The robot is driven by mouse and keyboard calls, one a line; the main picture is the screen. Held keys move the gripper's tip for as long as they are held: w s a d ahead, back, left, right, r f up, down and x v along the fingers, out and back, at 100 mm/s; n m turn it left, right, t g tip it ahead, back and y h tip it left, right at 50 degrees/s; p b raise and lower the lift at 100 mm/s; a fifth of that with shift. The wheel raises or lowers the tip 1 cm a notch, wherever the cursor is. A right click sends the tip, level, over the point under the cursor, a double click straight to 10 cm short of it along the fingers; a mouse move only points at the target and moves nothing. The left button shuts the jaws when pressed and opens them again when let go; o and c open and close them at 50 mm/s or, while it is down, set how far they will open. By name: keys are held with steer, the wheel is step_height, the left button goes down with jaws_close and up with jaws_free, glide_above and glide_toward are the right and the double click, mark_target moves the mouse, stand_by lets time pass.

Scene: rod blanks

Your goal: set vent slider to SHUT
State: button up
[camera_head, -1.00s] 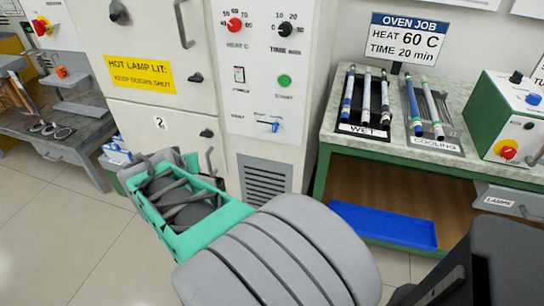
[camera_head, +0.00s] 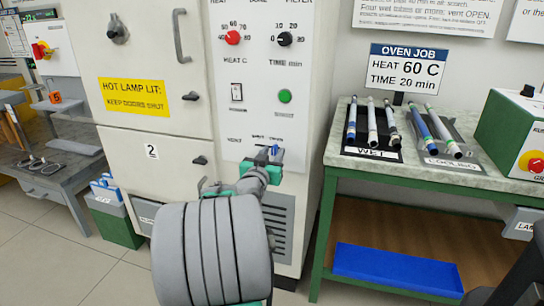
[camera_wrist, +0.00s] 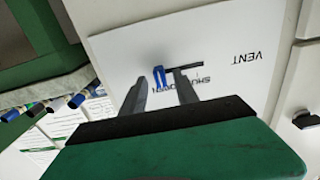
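The vent slider's blue handle (camera_head: 275,149) is low on the white oven control panel (camera_head: 262,120). In the wrist view, which is turned over, the blue handle (camera_wrist: 159,77) is at the OPEN end of its short slot, and the word SHUT is towards the VENT label (camera_wrist: 246,57). My gripper (camera_head: 268,156) is at the panel by the handle, partly hiding it in the head view. In the wrist view my gripper (camera_wrist: 161,76) is open, with one finger on each side of the handle. Small gaps appear to show on both sides.
Above the slider are a green button (camera_head: 285,96), a rocker switch (camera_head: 237,92), a red heat knob (camera_head: 232,38) and a black time knob (camera_head: 284,39). A bench (camera_head: 335,165) with rod trays is close on the right. Oven doors with handles (camera_head: 182,35) are on the left.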

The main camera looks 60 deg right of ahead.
steer(key=shift+c, duration=0.4)
jaws_close()
stand_by(1.0)
